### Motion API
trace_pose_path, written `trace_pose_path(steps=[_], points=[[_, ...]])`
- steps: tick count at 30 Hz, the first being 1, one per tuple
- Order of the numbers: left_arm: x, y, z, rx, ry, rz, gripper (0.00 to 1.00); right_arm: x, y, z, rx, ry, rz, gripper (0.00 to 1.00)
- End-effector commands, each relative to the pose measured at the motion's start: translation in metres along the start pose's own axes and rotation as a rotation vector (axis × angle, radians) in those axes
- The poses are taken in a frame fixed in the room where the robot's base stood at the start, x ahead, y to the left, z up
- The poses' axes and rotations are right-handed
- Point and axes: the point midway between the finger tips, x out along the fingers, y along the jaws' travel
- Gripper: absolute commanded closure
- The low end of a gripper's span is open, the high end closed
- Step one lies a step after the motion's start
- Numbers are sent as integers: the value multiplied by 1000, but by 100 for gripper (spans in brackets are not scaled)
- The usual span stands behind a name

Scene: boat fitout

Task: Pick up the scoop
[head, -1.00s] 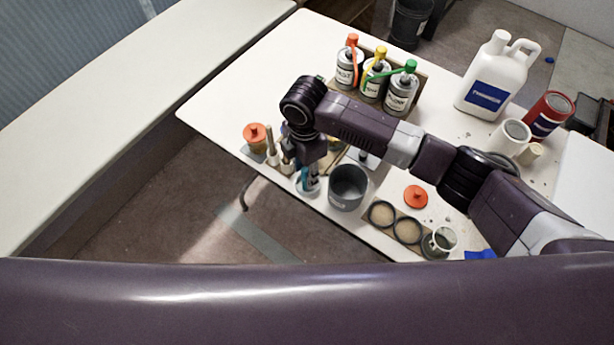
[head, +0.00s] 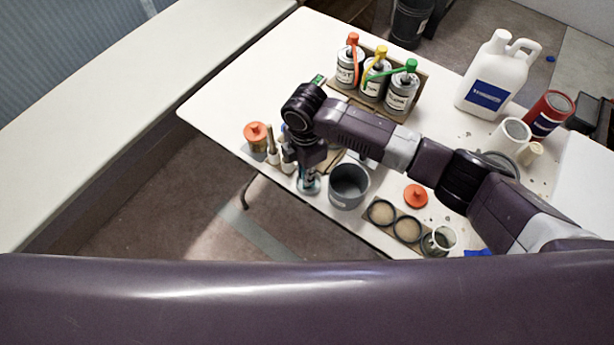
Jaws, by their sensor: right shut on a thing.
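My right gripper (head: 309,176) points down at the near edge of the white table, just left of the grey pot. It is shut on a slim thing standing at a small pale holder, which I take to be the scoop (head: 309,187). Only its low, pale blue-grey end shows; the fingers and wrist hide the rest. I cannot tell whether it is clear of the holder. My left gripper is not in view.
The grey pot (head: 349,186) stands close right of the gripper. An orange-lidded jar (head: 256,137) is on the left. Labelled cans (head: 374,78) stand in a tray behind. A white jug (head: 493,80) and red can (head: 549,115) are at right.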

Motion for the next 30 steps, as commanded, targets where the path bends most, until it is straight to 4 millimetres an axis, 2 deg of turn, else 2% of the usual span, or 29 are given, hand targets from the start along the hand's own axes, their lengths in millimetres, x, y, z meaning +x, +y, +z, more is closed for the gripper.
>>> trace_pose_path(steps=[5, 11, 14, 24, 30], points=[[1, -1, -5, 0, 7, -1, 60, -4, 1, 0, 0, 0, 1, 100], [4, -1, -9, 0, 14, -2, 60, -25, 1, 0, -1, 1, 4, 100], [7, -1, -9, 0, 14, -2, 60, -46, 2, 1, -1, 0, 5, 100], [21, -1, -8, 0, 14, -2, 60, -143, 2, 0, -1, 0, 7, 100], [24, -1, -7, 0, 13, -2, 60, -183, 1, 0, 0, -1, 3, 100]])
